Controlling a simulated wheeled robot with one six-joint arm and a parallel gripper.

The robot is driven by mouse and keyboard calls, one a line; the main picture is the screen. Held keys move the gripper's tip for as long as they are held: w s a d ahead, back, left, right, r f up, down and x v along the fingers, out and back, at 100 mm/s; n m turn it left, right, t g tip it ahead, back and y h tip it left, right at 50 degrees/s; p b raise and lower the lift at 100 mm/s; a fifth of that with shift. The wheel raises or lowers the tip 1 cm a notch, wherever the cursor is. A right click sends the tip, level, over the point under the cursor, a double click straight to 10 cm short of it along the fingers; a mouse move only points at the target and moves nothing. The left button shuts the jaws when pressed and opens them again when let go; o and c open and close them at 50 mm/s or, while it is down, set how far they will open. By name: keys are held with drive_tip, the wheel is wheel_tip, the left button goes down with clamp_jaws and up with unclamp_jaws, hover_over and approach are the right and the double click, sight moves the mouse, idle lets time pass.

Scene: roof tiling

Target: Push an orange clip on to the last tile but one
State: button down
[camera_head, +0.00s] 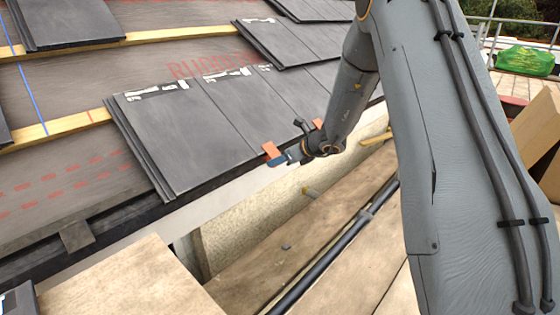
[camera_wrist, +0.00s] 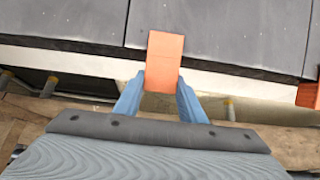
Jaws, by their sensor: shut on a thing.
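An orange clip (camera_wrist: 164,62) is between the blue fingers of my gripper (camera_wrist: 160,92) in the wrist view. Its far end overlaps the lower edge of a dark grey tile (camera_wrist: 205,35), close to a joint between tiles. I cannot tell whether it is seated on the tile. In the head view the orange clip (camera_head: 271,151) and my gripper (camera_head: 278,160) are at the lower edge of the tile row (camera_head: 215,115). A second orange clip (camera_wrist: 307,94) is at the tile edge to the right, partly cut off; in the head view it (camera_head: 318,124) shows just behind my wrist.
Wooden battens (camera_head: 55,130) and underlay cross the roof at the left. More tiles (camera_head: 290,40) lie higher up. Below the eave are scaffold boards (camera_head: 130,280) and a black pipe (camera_head: 335,248). A green bag (camera_head: 525,60) and cardboard box (camera_head: 538,130) stand at the right.

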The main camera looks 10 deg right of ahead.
drive_tip(key=shift+w+r, duration=0.1)
drive_tip(key=shift+r, duration=0.05)
drive_tip(key=c, duration=1.1)
unclamp_jaws()
drive_tip(key=s+r+p, duration=0.1)
drive_tip(key=r, duration=0.1)
drive_tip(key=s+d+r+p, duration=0.1)
drive_tip(key=r+p, duration=0.1)
drive_tip(key=s+d+r+p, duration=0.1)
drive_tip(key=r+p, duration=0.1)
drive_tip(key=shift+f, duration=0.1)
